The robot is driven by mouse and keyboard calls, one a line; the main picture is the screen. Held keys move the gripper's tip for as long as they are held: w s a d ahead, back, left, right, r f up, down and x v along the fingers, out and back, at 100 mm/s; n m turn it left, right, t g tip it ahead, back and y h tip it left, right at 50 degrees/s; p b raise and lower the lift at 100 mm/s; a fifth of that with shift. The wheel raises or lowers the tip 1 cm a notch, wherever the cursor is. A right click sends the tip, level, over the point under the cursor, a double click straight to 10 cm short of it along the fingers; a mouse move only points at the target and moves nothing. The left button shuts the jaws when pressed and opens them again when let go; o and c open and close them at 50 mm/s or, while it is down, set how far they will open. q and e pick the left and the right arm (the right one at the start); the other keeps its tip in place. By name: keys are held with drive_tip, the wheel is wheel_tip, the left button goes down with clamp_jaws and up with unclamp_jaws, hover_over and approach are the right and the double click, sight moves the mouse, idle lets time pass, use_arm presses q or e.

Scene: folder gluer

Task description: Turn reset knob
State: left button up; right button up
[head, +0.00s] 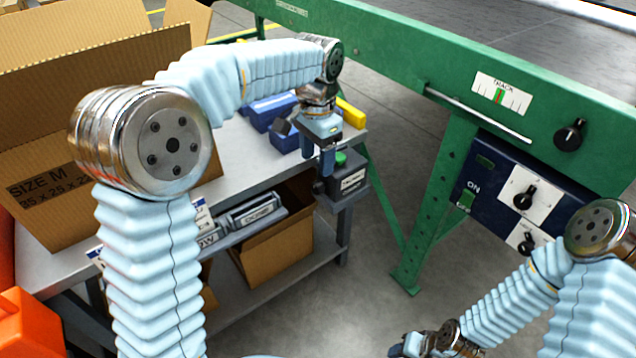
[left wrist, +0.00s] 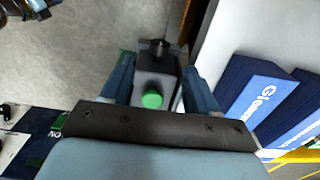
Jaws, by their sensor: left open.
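A dark grey control box (head: 349,181) with a green button (head: 341,158) is mounted at the bench's right edge; its label is too small to read. In the left wrist view the box (left wrist: 155,80) shows its green button (left wrist: 152,100) and a black knob (left wrist: 158,48) at its far end. My left gripper (head: 327,160) is open above the box; its fingers (left wrist: 160,75) appear on either side of it, and contact cannot be told. My right gripper (head: 408,347) is low at the bottom edge, its jaws unclear. Which knob is the reset knob cannot be read.
The green machine (head: 460,60) carries a black knob (head: 570,135) and a blue panel (head: 483,205) with more knobs. Blue boxes (head: 270,110) and a yellow item (head: 351,113) lie on the grey bench (head: 240,150). A large cardboard box (head: 60,100) stands left. Floor between bench and machine is clear.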

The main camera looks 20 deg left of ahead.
sight(317, 183)
use_arm(q)
wheel_tip(317, 183, down, 8)
drive_tip(key=shift+b, duration=0.5)
drive_tip(key=c, duration=1)
